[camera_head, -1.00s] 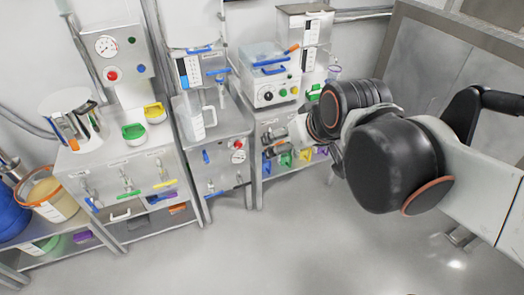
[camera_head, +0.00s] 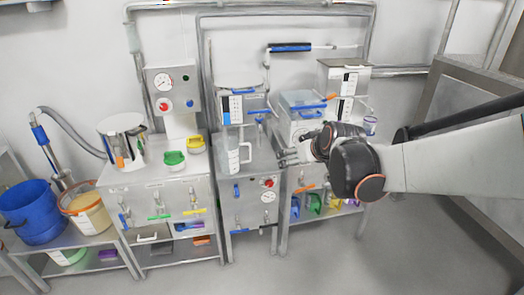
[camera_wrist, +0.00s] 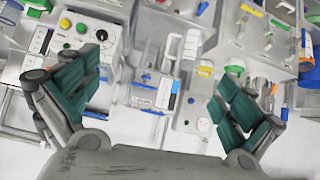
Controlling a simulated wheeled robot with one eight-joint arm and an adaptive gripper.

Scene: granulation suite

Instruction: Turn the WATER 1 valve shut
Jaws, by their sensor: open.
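Several blue-handled valves show, but I cannot read any label, so I cannot tell which is WATER 1. One blue lever (camera_head: 124,219) is at the left of the left cabinet's front. Another blue lever (camera_head: 236,190) is on the middle cabinet's front. A blue handle (camera_head: 262,113) sits beside the middle tank. A long blue bar (camera_head: 290,47) lies along the wall pipe. My gripper (camera_head: 286,157) is in front of the right cabinet, right of the clear jug. In the wrist view my gripper (camera_wrist: 158,100) is open and empty, with green-padded fingers spread wide.
A clear jug (camera_head: 234,153) stands on the middle cabinet. A blue bucket (camera_head: 33,211) and a tan-filled bucket (camera_head: 87,209) stand at left. The floor (camera_head: 330,270) in front is clear.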

